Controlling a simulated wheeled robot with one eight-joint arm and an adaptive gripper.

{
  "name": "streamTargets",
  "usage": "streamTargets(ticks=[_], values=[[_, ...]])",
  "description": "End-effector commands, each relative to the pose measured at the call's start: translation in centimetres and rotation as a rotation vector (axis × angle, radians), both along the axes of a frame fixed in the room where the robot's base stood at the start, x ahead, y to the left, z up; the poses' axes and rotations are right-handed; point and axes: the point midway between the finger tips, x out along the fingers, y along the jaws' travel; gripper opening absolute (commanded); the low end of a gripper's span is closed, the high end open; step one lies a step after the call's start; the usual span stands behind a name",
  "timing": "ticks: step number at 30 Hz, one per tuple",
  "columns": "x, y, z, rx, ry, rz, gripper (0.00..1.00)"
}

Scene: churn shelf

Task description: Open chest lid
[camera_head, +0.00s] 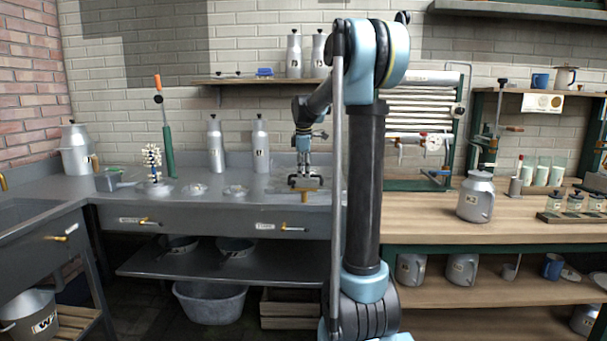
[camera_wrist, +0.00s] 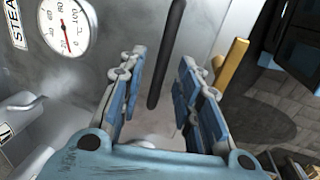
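The chest appears as a grey metal surface (camera_wrist: 125,30) in the wrist view, with a round °C dial (camera_wrist: 65,28) and a partly cut-off label starting "STEA" (camera_wrist: 20,22). A dark bar handle (camera_wrist: 168,45) runs along it. My gripper (camera_wrist: 163,65) is open, with the bar showing between its two fingers; I cannot tell whether they touch it. In the head view my gripper (camera_head: 303,170) points down over the counter, just above the dark handle (camera_head: 301,183). The lid looks shut, though its edges are hard to make out.
A brass handle (camera_head: 310,191) sits at the counter front; a yellow bar (camera_wrist: 232,66) shows at right in the wrist view. A shelf (camera_head: 235,81) hangs above. Small dishes (camera_head: 236,190) lie left on the grey counter (camera_head: 110,207).

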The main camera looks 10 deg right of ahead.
Motion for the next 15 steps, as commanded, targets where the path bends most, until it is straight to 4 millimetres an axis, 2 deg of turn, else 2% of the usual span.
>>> streamTargets(ticks=[12, 15], values=[[0.15, -0.04, -0.69, 0.0, 0.0, 0.0, 0.31], [0.15, -0.04, -0.69, 0.0, 0.0, 0.0, 0.09]])
